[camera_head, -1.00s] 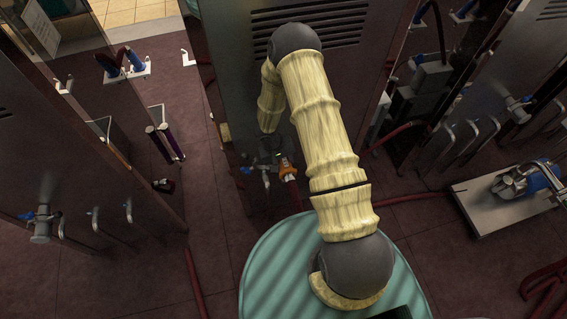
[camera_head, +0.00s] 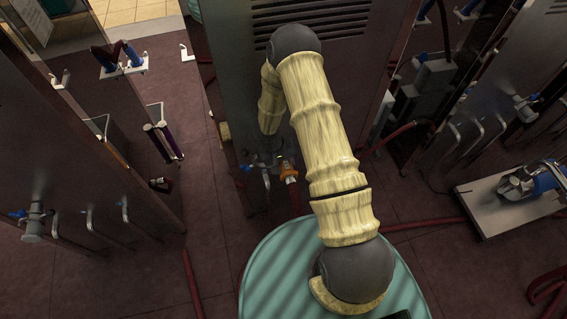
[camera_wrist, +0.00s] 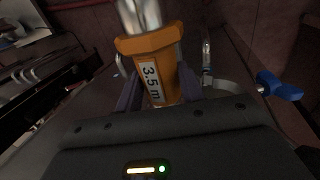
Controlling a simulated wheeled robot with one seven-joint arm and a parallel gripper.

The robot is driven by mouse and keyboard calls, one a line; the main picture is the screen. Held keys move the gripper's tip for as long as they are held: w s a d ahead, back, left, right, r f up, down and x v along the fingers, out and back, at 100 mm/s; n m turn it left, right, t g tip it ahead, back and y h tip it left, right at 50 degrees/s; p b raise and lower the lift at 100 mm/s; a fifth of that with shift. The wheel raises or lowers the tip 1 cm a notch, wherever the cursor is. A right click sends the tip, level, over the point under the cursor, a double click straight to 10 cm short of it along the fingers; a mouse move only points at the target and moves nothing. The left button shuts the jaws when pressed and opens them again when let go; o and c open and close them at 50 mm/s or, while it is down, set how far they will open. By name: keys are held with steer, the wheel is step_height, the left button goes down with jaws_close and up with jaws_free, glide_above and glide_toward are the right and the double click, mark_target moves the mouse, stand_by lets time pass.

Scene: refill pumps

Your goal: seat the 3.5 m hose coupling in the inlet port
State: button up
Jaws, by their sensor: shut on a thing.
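An orange coupling (camera_wrist: 160,62) with a white "3.5 m" label sits between my gripper's dark fingers (camera_wrist: 158,90) in the wrist view. My gripper is shut on it. Bright metal stands at its far end, cut off by the top edge. In the head view the orange coupling (camera_head: 288,171) shows beside my gripper (camera_head: 270,162), low in front of the middle cabinet. A blue valve handle (camera_wrist: 280,87) on a grey metal fitting is right of the coupling in the wrist view; it also shows in the head view (camera_head: 246,168). I cannot make out the inlet port's opening.
The middle metal cabinet (camera_head: 235,100) stands close behind my gripper. Another cabinet (camera_head: 60,150) with hooks and a blue-handled valve is at the left. A low plate (camera_head: 490,214) carrying a blue-and-silver device is at the right. Red hoses (camera_head: 193,275) lie on the dark tiled floor.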

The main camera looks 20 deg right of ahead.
mark_target(284, 171)
steer(key=shift+s+f+b, duration=0.1)
steer(key=shift+f+b, duration=1.05)
steer(key=shift+f, duration=1.85)
steer(key=shift+f, duration=0.25)
steer(key=o, duration=1.4)
steer(key=shift+c, duration=0.2)
steer(key=p+v, duration=0.2)
steer(key=v, duration=1.5)
steer(key=shift+r+p, duration=0.2)
steer(key=shift+p, duration=0.1)
